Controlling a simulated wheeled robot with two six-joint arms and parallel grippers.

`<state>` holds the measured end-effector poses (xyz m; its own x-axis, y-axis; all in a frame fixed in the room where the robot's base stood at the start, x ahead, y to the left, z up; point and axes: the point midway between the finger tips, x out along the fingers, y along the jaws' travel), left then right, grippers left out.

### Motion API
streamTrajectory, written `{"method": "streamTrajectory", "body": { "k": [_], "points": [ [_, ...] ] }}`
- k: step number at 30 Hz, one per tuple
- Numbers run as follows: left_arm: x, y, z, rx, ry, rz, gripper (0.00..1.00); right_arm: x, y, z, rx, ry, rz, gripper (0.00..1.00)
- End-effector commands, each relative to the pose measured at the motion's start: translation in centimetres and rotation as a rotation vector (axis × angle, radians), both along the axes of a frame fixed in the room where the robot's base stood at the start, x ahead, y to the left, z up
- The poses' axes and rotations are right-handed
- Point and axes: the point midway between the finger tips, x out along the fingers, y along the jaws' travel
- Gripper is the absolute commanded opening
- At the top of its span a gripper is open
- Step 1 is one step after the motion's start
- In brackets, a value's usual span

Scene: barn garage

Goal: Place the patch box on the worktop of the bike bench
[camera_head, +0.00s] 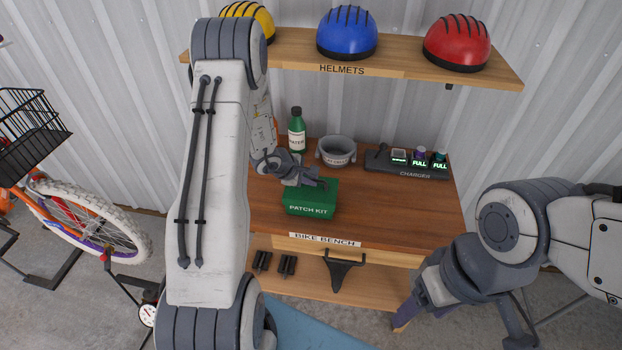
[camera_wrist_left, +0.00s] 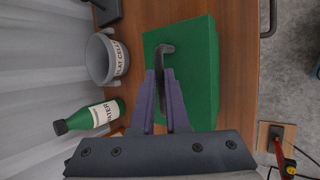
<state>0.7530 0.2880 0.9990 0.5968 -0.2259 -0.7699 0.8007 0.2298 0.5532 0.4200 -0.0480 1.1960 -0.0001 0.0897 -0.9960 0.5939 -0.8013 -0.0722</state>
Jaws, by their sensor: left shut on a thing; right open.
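The green patch box (camera_head: 310,200), labelled PATCH KIT, is at the front middle of the brown worktop (camera_head: 390,215) of the bike bench. It is upright; I cannot tell whether its base touches the wood. My left gripper (camera_head: 318,183) is over its top back edge. In the left wrist view, the purple fingers (camera_wrist_left: 163,100) are shut on the grey handle on the lid of the box (camera_wrist_left: 200,75). My right gripper (camera_head: 410,312) is open and empty, low beside the bench's front right corner.
Behind the box stand a green water bottle (camera_head: 297,131), a grey pot (camera_head: 336,151) and a charger (camera_head: 405,165) with several units. A shelf (camera_head: 400,66) with helmets hangs above. The worktop's right front is clear. A bike (camera_head: 90,220) stands left.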

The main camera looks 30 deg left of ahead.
Motion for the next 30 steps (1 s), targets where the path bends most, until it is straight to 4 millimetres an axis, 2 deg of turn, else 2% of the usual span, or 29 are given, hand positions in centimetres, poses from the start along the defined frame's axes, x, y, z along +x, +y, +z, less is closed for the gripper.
{"method": "streamTrajectory", "body": {
  "k": [1, 3, 17, 30],
  "points": [
    [0.0, 0.0, -0.2, 0.0, 0.0, 0.0, 0.17, 0.0, 0.0, -0.3, 0.0, 0.0, 0.0, 0.68],
    [0.0, 0.0, -0.1, 0.0, 0.001, 0.0, 0.43, 0.0, 0.0, -0.1, 0.0, 0.0, 0.0, 0.68],
    [-0.3, 0.2, 0.6, 0.001, -0.002, 0.001, 0.43, 0.0, 0.0, 0.1, 0.0, 0.0, 0.0, 0.68],
    [-5.5, 2.2, 7.3, 0.003, -0.003, 0.003, 0.43, 0.0, 0.0, -1.0, 0.0, 0.0, -0.002, 0.68]
  ]
}}
